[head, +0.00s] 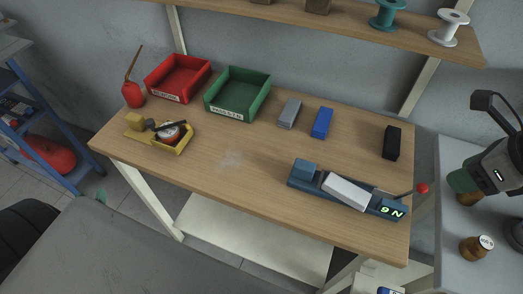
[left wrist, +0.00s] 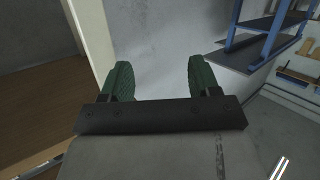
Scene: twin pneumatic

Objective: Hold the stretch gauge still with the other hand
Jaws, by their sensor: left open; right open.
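The stretch gauge (head: 345,190) appears to be the dark blue bench device with a pale grey block on it, a lit green readout showing N, and a red-knobbed lever. It lies at the table's front right. My right gripper (head: 462,182) is open at the right edge, beyond the table's right end and apart from the gauge. In the head view only a green fingertip of my left gripper (head: 101,196) shows past my grey arm, left of the table. In the left wrist view my left gripper (left wrist: 158,80) is open and empty, its green pads spread.
A red bin (head: 178,78) and a green bin (head: 238,92) stand at the back left. Grey (head: 289,112), blue (head: 322,122) and black (head: 391,142) blocks lie along the back. A yellow holder (head: 180,140) is at the left. The table's middle front is clear. A shelf (head: 340,22) overhangs the back.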

